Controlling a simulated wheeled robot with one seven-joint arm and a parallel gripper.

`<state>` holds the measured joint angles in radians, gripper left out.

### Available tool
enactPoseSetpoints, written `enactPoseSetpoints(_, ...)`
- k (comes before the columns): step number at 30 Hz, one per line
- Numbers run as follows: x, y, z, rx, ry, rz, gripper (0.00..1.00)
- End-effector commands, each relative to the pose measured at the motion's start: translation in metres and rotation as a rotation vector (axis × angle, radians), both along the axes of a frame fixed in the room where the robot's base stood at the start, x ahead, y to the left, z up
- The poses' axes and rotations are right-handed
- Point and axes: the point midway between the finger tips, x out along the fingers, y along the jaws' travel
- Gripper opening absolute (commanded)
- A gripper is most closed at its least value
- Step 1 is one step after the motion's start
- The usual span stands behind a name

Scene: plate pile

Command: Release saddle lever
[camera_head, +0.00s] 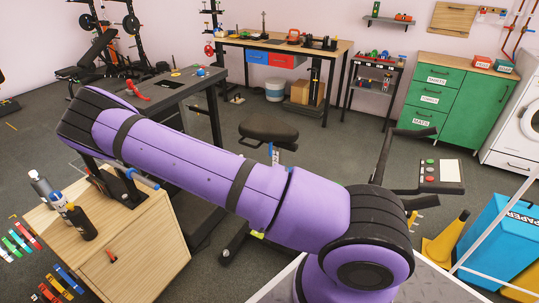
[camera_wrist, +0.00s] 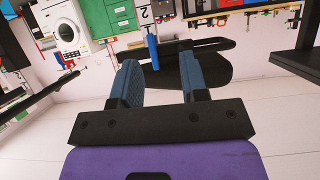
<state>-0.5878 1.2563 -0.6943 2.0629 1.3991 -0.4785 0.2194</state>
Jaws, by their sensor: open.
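The exercise bike's black saddle (camera_head: 268,130) stands mid-floor in the head view, with a blue lever (camera_head: 275,155) on its post just below. In the wrist view, which is upside down, the saddle (camera_wrist: 205,68) lies beyond my fingers. The blue lever (camera_wrist: 153,52) appears there between the two fingertips, beside a white label with a "2" (camera_wrist: 144,12). My gripper (camera_wrist: 157,62) is open with nothing between its blue fingers.
A wooden cabinet (camera_head: 160,240) with bottles stands close at lower left. A dark table (camera_head: 165,90) is behind my arm. The bike's handlebar and console (camera_head: 441,176) are at right, near a blue paper bin (camera_head: 495,240) and a yellow cone (camera_head: 447,240).

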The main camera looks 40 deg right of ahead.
Motion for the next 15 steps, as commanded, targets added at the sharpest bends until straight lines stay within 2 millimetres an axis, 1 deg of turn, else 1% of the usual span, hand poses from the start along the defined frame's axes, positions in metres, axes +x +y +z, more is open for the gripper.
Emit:
enactPoseSetpoints(1, -0.003, -0.008, -0.007, -0.064, -0.007, -0.002, 0.40)
enactPoseSetpoints(6, -0.009, -0.028, -0.014, -0.252, -0.061, -0.005, 0.40)
enactPoseSetpoints(10, -0.013, -0.037, -0.015, -0.353, -0.095, 0.002, 0.40)
enactPoseSetpoints(15, -0.015, -0.042, -0.014, -0.422, -0.121, 0.007, 0.40)
